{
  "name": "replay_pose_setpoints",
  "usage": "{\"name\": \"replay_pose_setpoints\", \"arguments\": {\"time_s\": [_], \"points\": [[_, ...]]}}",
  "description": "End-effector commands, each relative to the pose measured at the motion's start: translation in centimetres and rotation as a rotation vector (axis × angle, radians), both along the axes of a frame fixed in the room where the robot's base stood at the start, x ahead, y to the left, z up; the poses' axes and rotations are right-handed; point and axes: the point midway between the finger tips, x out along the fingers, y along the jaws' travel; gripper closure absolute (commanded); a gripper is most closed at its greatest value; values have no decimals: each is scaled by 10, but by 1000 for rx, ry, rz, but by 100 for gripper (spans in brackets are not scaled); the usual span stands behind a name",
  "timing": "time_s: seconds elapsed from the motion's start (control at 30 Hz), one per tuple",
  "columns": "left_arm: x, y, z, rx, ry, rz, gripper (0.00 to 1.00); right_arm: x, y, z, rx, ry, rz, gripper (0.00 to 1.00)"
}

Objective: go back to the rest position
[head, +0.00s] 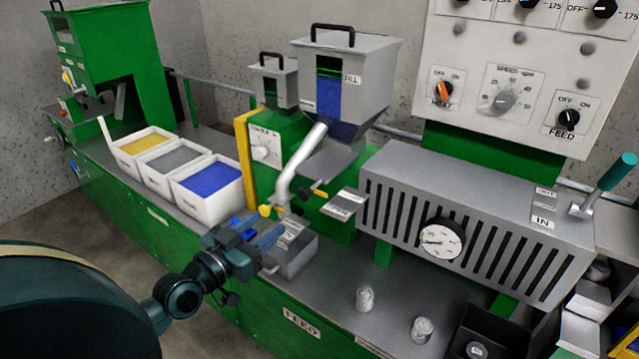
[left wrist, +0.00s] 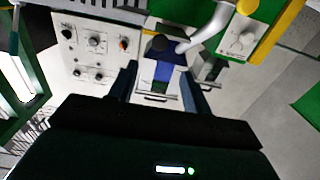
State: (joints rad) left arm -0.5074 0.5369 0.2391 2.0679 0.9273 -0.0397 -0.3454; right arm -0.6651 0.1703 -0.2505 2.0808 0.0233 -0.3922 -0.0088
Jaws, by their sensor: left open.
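My left gripper (head: 268,236) is in the middle of the head view, above the green bench's front edge and beside a small grey metal box (head: 292,256). Its two fingers are apart, and nothing shows between them. In the left wrist view the open fingers (left wrist: 160,88) point toward the hopper with the blue window (left wrist: 162,74), which lies beyond them. The picture there is turned upside down. The gripper overlaps the small box in the head view, and I cannot tell whether they touch. My right gripper is in neither view.
White bins of yellow, grey and blue (head: 212,180) pellets stand left of the gripper. Behind it are a bent pipe (head: 298,165) and the hopper (head: 345,80). A slotted grey barrel housing (head: 475,215) and two clear cups (head: 365,298) are to the right.

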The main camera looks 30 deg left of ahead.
Motion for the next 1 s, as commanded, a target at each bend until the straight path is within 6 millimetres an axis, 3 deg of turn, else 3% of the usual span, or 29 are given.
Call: {"name": "replay_pose_setpoints", "arguments": {"time_s": [0.17, 0.27, 0.37, 0.5, 0.6, 0.7, 0.8, 1.0], "points": [[0, -1, -2, -1, 4, -1, 51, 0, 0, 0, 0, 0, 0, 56], [-5, -14, -18, 0, 46, -14, 51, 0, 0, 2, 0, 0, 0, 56], [-19, -44, -54, 4, 144, -49, 51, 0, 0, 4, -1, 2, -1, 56], [-54, -109, -114, 17, 326, -115, 51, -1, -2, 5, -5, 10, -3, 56], [-81, -155, -145, 31, 440, -156, 51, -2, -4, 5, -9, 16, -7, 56], [-105, -192, -164, 46, 525, -186, 51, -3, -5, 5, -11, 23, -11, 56], [-119, -216, -174, 58, 575, -202, 51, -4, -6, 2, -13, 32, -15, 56], [-125, -225, -177, 68, 595, -208, 51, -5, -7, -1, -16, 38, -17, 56]]}}
